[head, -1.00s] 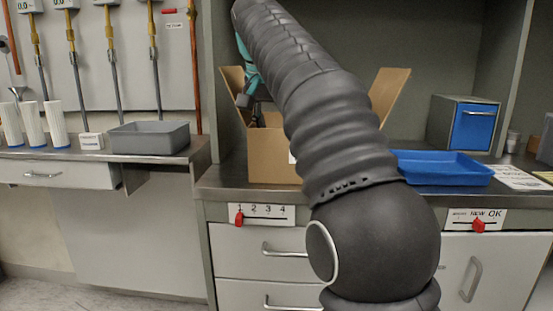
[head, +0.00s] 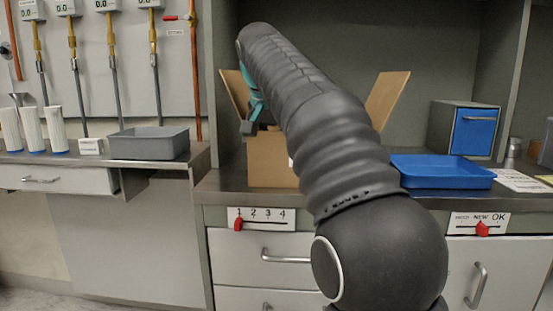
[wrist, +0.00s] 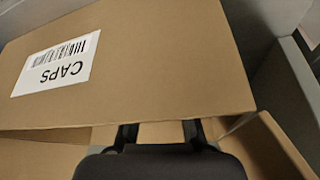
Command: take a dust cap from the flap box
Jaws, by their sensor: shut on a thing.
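The brown cardboard flap box (head: 270,165) stands on the bench with its side flaps spread, partly behind my arm. In the wrist view its panel with a white CAPS label (wrist: 56,63) fills the upper middle. My gripper (wrist: 158,128) shows at that panel's lower edge, fingers apart, their tips seemingly hidden behind it. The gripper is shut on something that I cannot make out. In the head view only part of its wrist end shows at the box's left side. No dust cap is visible.
A blue tray (head: 440,173) and a blue-fronted cabinet (head: 474,133) stand right of the box. A grey bin (head: 148,144) and several white cylinders (head: 32,130) are on the left counter. The shelf's upright wall is close to the box's left.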

